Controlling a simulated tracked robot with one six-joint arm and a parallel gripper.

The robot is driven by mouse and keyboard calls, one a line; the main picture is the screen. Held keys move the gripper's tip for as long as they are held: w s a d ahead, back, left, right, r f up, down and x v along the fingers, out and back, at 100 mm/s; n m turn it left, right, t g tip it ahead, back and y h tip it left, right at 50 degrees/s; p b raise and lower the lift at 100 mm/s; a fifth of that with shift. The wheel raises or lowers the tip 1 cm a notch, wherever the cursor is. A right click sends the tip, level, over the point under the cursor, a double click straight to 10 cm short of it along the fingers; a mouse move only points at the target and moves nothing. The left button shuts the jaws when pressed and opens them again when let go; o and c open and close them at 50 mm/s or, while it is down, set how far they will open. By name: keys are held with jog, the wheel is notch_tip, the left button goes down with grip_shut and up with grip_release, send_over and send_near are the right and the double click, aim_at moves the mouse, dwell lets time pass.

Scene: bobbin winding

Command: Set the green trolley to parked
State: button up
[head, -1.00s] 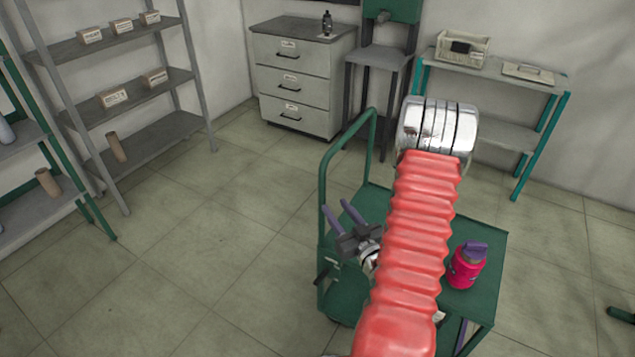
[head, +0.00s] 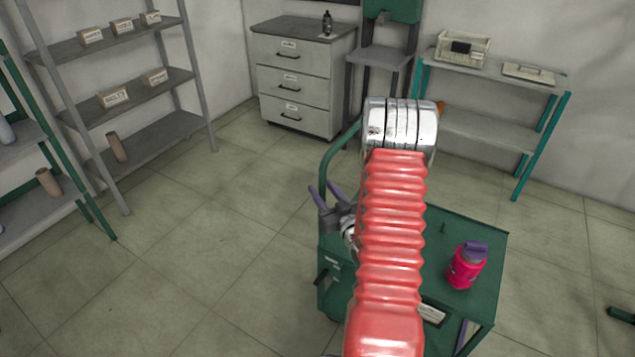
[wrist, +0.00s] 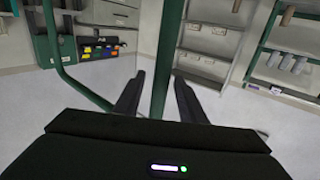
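The green trolley (head: 478,232) stands in front of me, with its hooped handle (head: 331,158) at the left end. My red-sleeved arm covers much of its middle. My gripper (head: 325,192) is beside the handle, with its two fingers apart. In the wrist view, a green upright bar (wrist: 163,55) shows between the open fingers of my gripper (wrist: 159,76). I cannot tell whether the fingers touch it. A dark lever-like part (head: 321,276) sticks out low on the trolley's left side. A label (head: 432,314) is on its near side.
A pink bottle (head: 466,268) with a purple lid stands on the trolley top. Grey shelving (head: 125,70) is at left, a drawer cabinet (head: 303,75) at the back, and a teal-legged table (head: 490,70) at back right. The floor left of the trolley is clear.

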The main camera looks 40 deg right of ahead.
jog(key=shift+x, duration=2.15)
grip_shut()
